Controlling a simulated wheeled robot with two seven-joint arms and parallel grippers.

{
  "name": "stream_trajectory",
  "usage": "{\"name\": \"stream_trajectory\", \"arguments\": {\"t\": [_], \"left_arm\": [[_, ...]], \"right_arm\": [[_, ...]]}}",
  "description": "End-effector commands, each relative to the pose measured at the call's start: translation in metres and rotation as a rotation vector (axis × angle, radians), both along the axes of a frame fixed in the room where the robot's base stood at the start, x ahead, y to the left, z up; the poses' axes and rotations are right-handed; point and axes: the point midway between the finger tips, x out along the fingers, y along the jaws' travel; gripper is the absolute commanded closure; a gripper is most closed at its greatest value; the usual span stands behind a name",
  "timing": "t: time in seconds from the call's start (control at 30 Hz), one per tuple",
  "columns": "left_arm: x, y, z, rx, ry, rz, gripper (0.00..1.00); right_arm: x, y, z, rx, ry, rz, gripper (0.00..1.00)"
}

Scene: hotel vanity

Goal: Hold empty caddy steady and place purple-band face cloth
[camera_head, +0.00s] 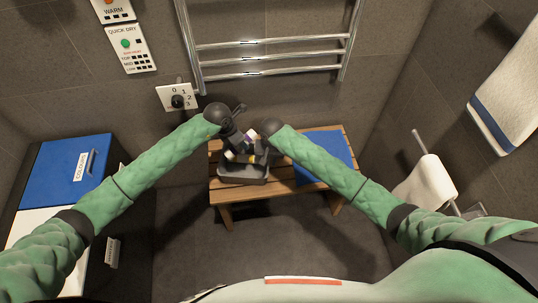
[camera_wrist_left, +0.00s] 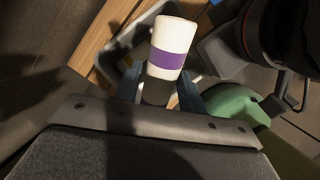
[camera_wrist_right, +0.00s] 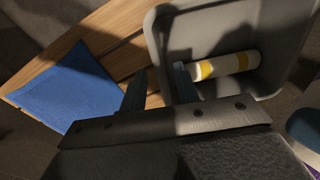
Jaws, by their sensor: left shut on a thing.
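The purple-band face cloth (camera_wrist_left: 174,32) is a white roll with a purple band. My left gripper (camera_wrist_left: 160,92) is shut on its lower end and holds it above the caddy; the roll also shows in the head view (camera_head: 250,134). The grey caddy (camera_head: 243,176) stands on the left part of the wooden bench. A white roll with yellow bands (camera_wrist_right: 226,65) lies inside the caddy in the right wrist view. My right gripper (camera_wrist_right: 159,86) is at the caddy's wall, its fingers apart on either side of it. Contact with the wall is unclear.
A blue cloth or mat (camera_wrist_right: 72,88) lies on the bench (camera_head: 283,188), right of the caddy in the head view. A chrome towel rail (camera_head: 270,42) is on the wall behind. A blue-lidded bin (camera_head: 62,165) stands left. A white towel (camera_head: 428,183) hangs at right.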

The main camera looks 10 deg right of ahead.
Motion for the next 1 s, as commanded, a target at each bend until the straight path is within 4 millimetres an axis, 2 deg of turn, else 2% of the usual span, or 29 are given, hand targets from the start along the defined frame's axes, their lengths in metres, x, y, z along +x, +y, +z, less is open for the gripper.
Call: {"name": "stream_trajectory", "arguments": {"t": [0.2, 0.4, 0.6, 0.9, 1.0], "left_arm": [[0.000, 0.000, 0.000, 0.000, 0.000, 0.000, 0.81], [0.000, 0.000, 0.000, 0.000, 0.000, 0.000, 0.81], [0.000, 0.000, 0.000, 0.000, 0.000, 0.000, 0.81], [0.000, 0.000, 0.000, 0.000, 0.000, 0.000, 0.81], [0.000, 0.000, 0.000, 0.000, 0.000, 0.000, 0.81]], "right_arm": [[0.000, 0.002, -0.036, -0.002, 0.000, 0.000, 0.69], [0.000, 0.004, -0.060, -0.003, 0.002, 0.001, 0.69], [0.001, 0.004, -0.072, -0.002, 0.000, 0.002, 0.69], [0.001, 0.005, -0.073, -0.001, -0.001, 0.002, 0.69], [0.001, 0.005, -0.073, -0.001, -0.001, 0.002, 0.87]]}}
